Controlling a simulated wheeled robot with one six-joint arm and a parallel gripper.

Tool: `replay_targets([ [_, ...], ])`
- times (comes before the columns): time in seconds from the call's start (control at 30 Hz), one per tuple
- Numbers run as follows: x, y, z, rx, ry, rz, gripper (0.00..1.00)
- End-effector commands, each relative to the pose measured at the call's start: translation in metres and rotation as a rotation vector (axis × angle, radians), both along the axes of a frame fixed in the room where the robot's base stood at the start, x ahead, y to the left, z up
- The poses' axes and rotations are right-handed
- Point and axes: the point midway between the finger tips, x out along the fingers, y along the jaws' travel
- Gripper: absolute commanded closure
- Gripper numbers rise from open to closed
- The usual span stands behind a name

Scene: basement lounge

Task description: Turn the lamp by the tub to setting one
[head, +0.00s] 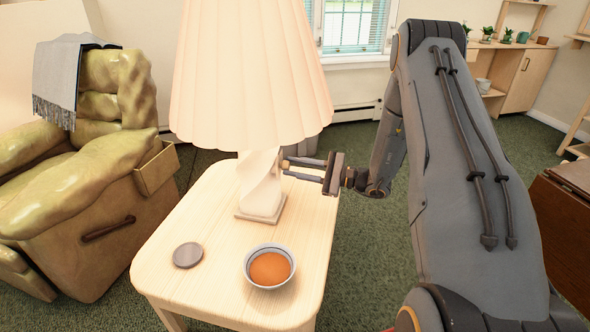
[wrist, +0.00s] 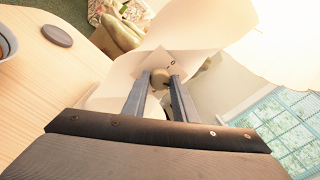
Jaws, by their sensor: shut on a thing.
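A table lamp with a pleated cream shade (head: 250,75) and a twisted white base (head: 262,185) stands on a light wooden side table (head: 215,205). A small round knob (wrist: 160,76) sits on the lamp base, with small dark marks beside it, too small to read surely. My gripper (head: 287,166) reaches in from the right, and its fingers, also in the wrist view (wrist: 159,88), are shut on the knob from both sides. A bowl with a blue rim and orange contents (head: 270,268) stands in front of the lamp. I cannot tell the knob's setting.
A dark round disc (head: 187,255) lies on the table left of the bowl. An olive armchair (head: 90,190) with a grey throw (head: 62,75) stands at the left. A brown wooden piece (head: 565,215) is at the right edge. Green carpet (head: 365,250) lies open right of the table.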

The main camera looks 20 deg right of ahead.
Motion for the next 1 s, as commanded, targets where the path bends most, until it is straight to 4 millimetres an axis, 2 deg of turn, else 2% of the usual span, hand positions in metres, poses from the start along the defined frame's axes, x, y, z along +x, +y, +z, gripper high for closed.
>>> replay_targets([
  [0.4, -0.0002, -0.0001, -0.0003, -0.095, -0.175, 0.0, 0.97],
  [0.97, -0.0004, 0.0, -0.0002, -0.11, -0.2, 0.001, 0.97],
  [1.0, -0.0004, 0.0, -0.0002, -0.11, -0.199, 0.001, 0.69],
])
